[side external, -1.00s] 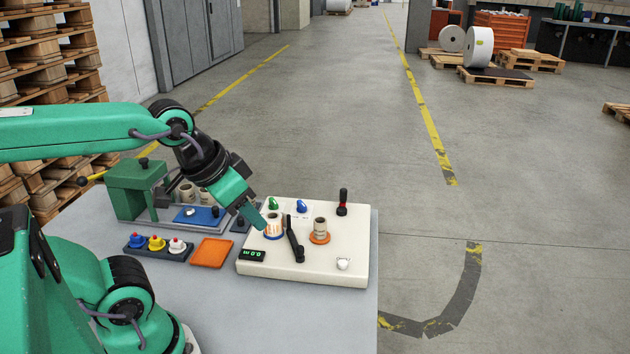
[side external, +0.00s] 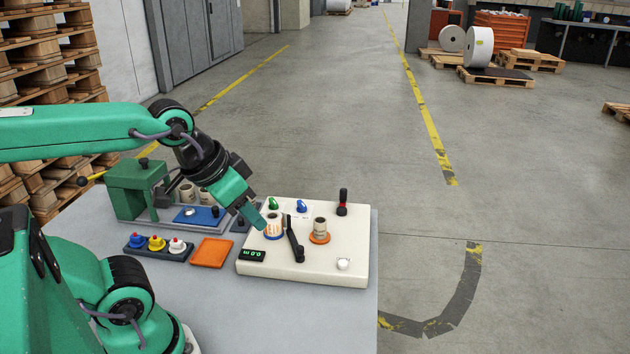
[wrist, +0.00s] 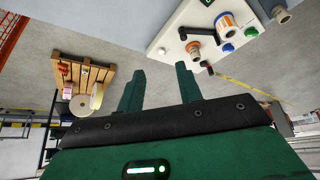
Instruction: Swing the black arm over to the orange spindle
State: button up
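The black arm (side external: 295,240) sits on the cream rewinder panel between two spindles. Its far end leans left toward the blue-ringed spindle (side external: 272,227), and it stands apart from the orange spindle (side external: 320,232) on its right. My gripper (side external: 256,219) hangs at the panel's left side, close to the blue-ringed spindle; contact cannot be told. In the wrist view my gripper's fingers (wrist: 158,85) are apart with nothing between them. The orange spindle (wrist: 193,48) and the black arm (wrist: 203,34) show there upside down, beyond the fingers at upper right.
The cream panel (side external: 258,275) also has a red-and-black lever (side external: 343,201), green and blue knobs, a white knob (side external: 343,264) and a display. An orange tray (side external: 211,252), coloured buttons (side external: 157,243) and a green device (side external: 138,187) stand to the left. The table front is clear.

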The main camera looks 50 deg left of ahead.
jog(key=shift+o, duration=0.6)
jog(key=n+g, duration=0.5)
jog(key=n, duration=1.7)
send_over(300, 247)
jog(key=f, duration=1)
jog(key=shift+s+d+f, duration=0.1)
jog(key=shift+s+f, duration=0.1)
jog(key=shift+w+f+n+g, duration=0.2)
jog(key=shift+f+n+g, duration=0.1)
jog(key=shift+n, duration=0.3)
jog(key=shift+f, duration=0.1)
jog(key=shift+f, duration=3.8)
